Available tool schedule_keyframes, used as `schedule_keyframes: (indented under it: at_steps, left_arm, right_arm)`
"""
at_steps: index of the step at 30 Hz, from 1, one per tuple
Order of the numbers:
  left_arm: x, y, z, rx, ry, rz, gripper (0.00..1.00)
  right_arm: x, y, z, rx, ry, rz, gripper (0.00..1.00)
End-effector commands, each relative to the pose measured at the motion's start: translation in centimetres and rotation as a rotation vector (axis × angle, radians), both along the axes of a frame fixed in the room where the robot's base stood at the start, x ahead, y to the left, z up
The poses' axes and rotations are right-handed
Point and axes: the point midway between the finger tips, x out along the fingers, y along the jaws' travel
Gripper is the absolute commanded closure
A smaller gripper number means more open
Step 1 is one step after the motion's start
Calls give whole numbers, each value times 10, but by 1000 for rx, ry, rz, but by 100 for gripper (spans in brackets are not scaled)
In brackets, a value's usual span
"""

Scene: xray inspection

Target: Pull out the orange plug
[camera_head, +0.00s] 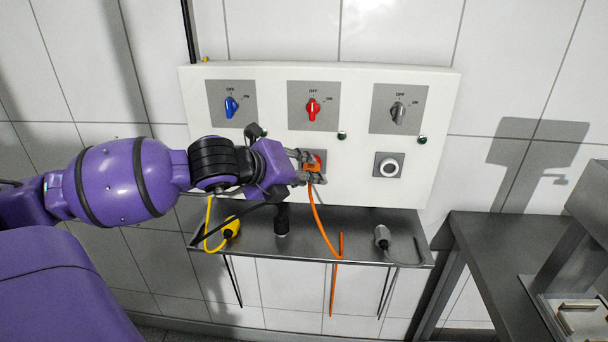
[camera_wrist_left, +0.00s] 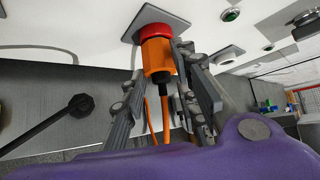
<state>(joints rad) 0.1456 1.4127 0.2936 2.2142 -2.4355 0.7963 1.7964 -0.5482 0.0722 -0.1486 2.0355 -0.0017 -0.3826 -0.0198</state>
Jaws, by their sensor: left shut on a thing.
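The orange plug (camera_head: 311,167) sits at the red socket (camera_head: 320,159) in the middle of the white panel (camera_head: 262,178). In the left wrist view the orange plug (camera_wrist_left: 157,62) meets the red socket ring (camera_wrist_left: 151,31), with no clear gap between them. Its orange cable (camera_head: 321,222) hangs down over the shelf. My left gripper (camera_head: 309,168) is shut on the orange plug, its fingers on either side; the fingers also show in the left wrist view (camera_wrist_left: 160,88). My right gripper is in neither view.
A metal shelf (camera_head: 340,246) below the panel holds a yellow plug (camera_head: 231,227) and a grey plug (camera_head: 382,236). Blue (camera_head: 231,107), red (camera_head: 313,109) and grey (camera_head: 398,112) switches are above. A white socket (camera_head: 389,168) is at right. A dark table (camera_head: 500,250) stands at right.

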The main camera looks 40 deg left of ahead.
Motion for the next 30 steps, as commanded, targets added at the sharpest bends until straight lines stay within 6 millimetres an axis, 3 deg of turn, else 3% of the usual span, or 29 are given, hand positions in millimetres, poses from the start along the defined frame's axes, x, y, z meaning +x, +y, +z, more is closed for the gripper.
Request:
schedule_keyframes:
  at_steps: [14, 30]
  left_arm:
    - [-7, -5, -2, -2, 3, -2, 100]
    - [-34, -22, 0, -1, 0, -2, 100]
  right_arm:
    - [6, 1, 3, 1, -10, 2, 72]
    - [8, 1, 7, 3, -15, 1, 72]
